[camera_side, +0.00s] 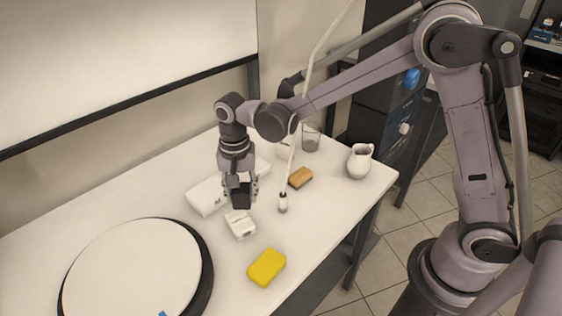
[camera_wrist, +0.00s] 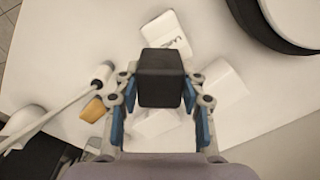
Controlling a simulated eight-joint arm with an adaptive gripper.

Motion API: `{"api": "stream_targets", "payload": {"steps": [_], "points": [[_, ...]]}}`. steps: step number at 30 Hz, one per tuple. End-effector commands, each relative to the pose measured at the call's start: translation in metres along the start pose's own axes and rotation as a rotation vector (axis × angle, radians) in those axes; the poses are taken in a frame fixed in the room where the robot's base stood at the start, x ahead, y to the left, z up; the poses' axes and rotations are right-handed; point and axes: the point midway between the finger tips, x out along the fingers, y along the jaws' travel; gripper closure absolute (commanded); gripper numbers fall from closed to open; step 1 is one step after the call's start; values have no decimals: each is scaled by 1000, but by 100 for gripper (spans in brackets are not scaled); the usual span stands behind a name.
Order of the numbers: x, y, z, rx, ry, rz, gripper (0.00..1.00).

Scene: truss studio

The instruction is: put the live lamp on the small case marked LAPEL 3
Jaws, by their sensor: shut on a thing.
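My gripper (camera_side: 240,186) is shut on a dark box-shaped thing, which I take to be the live lamp (camera_side: 242,197). In the wrist view the lamp (camera_wrist: 161,78) sits upright between the two fingers, its dark top facing the camera. A small white case (camera_side: 240,225) lies on the table just below and in front of the lamp. It also shows in the wrist view (camera_wrist: 166,34), with dark marking too blurred to read. A second white case (camera_side: 205,196) lies to its left in the side view, with a dark letter. A third white piece (camera_wrist: 153,123) is partly hidden behind my gripper.
A microphone (camera_side: 283,203) on a thin boom hangs right of my gripper. A brown sponge (camera_side: 300,178), a white jug (camera_side: 360,161) and a glass (camera_side: 311,139) stand at the right. A yellow sponge (camera_side: 266,267) and a round turntable (camera_side: 135,270) are in front.

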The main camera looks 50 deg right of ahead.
Motion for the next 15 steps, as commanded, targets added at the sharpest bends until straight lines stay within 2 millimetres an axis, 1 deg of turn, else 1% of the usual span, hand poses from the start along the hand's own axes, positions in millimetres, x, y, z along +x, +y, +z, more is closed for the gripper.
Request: {"api": "stream_targets", "payload": {"steps": [1, 3, 7, 12, 15], "points": [[4, -6, 4, -2, 0, 0, 91], [7, -10, 6, -1, 0, 0, 91], [13, -13, 8, 1, 0, 0, 91], [36, -13, 8, 1, 0, 0, 91], [46, -13, 8, 1, 0, 0, 91]]}}
